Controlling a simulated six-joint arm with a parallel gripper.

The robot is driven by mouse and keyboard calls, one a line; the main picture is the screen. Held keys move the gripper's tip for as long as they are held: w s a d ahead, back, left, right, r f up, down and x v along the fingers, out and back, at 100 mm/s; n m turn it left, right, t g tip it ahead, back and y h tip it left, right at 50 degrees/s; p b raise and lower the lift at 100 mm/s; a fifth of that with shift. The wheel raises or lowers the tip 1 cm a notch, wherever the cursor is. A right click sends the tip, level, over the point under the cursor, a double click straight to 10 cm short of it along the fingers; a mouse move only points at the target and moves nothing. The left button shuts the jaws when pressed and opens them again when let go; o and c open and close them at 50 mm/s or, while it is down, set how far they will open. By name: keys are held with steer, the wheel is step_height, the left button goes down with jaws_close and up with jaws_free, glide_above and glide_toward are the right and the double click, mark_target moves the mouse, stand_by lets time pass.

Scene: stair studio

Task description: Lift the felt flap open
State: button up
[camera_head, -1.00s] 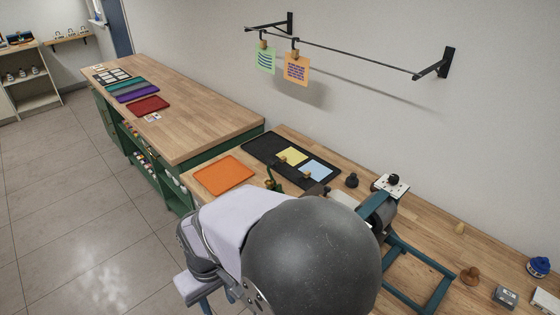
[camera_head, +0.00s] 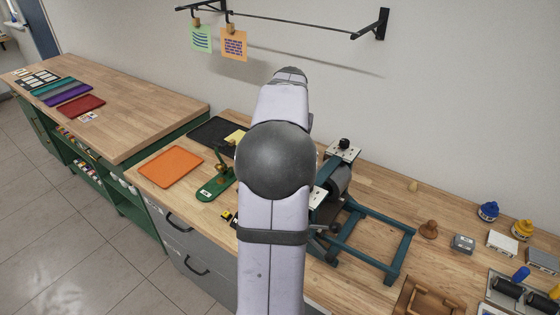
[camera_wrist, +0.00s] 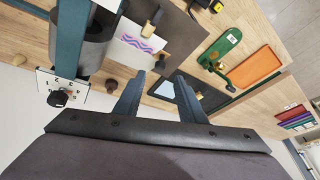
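A dark grey sheet, which looks like the felt flap (camera_wrist: 182,36), shows at the top of the wrist view. It lies beside a white sheet with pink and blue waves (camera_wrist: 136,42). A wooden grip (camera_wrist: 160,61) is near their lower edge; I cannot tell if it is fixed to the felt. My gripper (camera_wrist: 157,78) is open and empty, its fingers pointing toward this area and apart from the felt. The press roller (camera_wrist: 84,48) is left of the sheets. In the head view my arm hides the gripper and most of the press bed.
The teal press frame (camera_head: 365,238) stands on the wooden bench. A black tray (camera_head: 212,130), an orange mat (camera_head: 171,166) and a green stand (camera_head: 216,187) are left of my arm. A wall rail (camera_head: 300,24) with clipped prints hangs behind. Ink pots (camera_head: 488,210) are at the right.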

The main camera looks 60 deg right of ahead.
steer(key=shift+p+x, duration=1.25)
steer(key=shift+x, duration=2.4)
jaws_close()
